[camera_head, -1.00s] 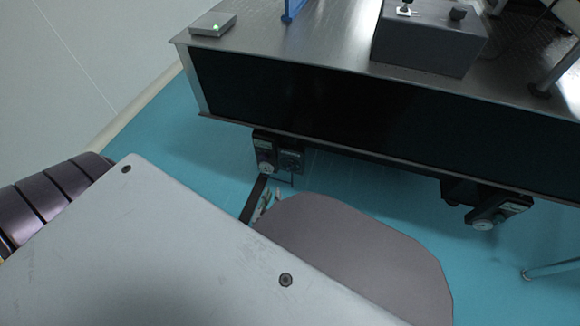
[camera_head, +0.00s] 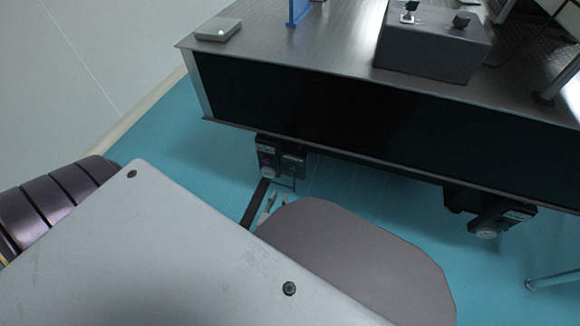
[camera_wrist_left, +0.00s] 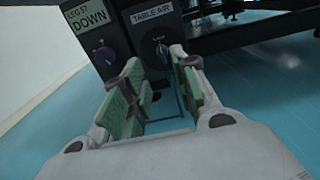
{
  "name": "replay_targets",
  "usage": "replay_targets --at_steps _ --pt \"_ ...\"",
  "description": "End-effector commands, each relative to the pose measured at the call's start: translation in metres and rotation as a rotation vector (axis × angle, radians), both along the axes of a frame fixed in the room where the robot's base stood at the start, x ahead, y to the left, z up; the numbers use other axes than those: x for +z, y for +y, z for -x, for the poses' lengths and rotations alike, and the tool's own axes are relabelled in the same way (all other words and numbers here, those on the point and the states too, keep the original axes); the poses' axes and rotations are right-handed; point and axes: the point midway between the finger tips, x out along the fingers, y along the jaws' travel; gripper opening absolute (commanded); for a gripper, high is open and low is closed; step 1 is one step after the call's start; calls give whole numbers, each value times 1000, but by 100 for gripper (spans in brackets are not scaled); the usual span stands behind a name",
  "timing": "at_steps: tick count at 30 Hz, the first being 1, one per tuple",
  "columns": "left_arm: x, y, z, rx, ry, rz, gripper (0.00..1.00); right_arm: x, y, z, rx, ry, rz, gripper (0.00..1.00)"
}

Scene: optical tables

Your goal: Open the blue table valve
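The blue valve (camera_wrist_left: 161,50) is a small knob under the "TABLE AIR" label on a dark panel, seen in the left wrist view. In the head view, the panel (camera_head: 280,157) hangs below the table's front edge, and the valve is too small to make out. My left gripper (camera_wrist_left: 157,62) is open, with green-padded fingers pointing at the panel. The valve lies between and just beyond the fingertips; I cannot tell whether they touch it. In the head view, my left gripper (camera_head: 269,203) shows partly below the panel, largely hidden by my own body. My right gripper is not visible.
A purple knob (camera_wrist_left: 104,56) under a "DOWN" label sits left of the valve. The optical table (camera_head: 300,60) carries a grey box (camera_head: 430,50) and a small device with a green light (camera_head: 218,30). Another control unit (camera_head: 490,212) hangs at right.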

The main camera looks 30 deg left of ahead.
Motion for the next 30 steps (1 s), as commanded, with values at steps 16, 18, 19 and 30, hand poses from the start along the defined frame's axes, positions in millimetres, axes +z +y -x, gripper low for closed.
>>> replay_targets --at_steps 16,18,19,30 --pt "-1 10 -45 1 -1 2 29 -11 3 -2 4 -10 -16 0" --pt "-1 13 -54 2 -2 1 29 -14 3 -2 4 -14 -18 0" --pt "-1 14 -58 2 -2 1 29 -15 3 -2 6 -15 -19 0" --pt "-1 25 -105 2 -2 1 29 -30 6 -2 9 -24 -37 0"
